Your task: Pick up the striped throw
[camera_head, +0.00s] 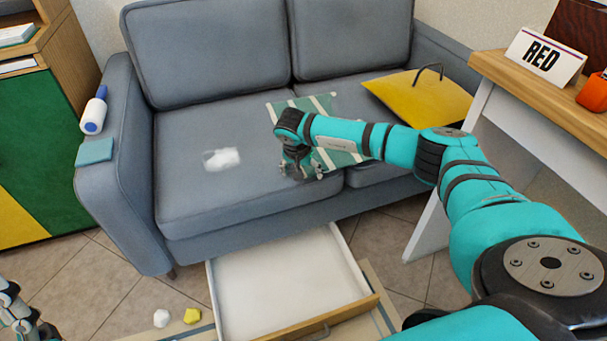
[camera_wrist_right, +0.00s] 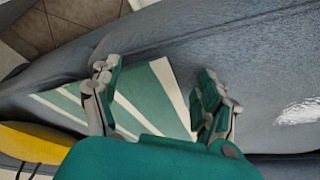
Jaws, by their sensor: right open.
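The striped throw (camera_head: 301,104) is green with cream stripes and lies flat on the grey sofa's seat, in the middle of the head view. My right arm crosses over it and hides part of it. My right gripper (camera_head: 303,172) is over the throw's near left part. In the right wrist view, the throw (camera_wrist_right: 150,98) shows between the spread fingers of the right gripper (camera_wrist_right: 160,85), which is open. I cannot tell whether the fingertips touch the cloth. Part of my left gripper (camera_head: 22,316) shows at the lower left edge; its fingers are unclear.
A yellow cushion (camera_head: 420,98) lies right of the throw, with a dark curved thing on it. A white lump (camera_head: 222,159) is on the left seat. An open white drawer (camera_head: 285,285) is below the sofa front. A side table (camera_head: 545,95) stands at right.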

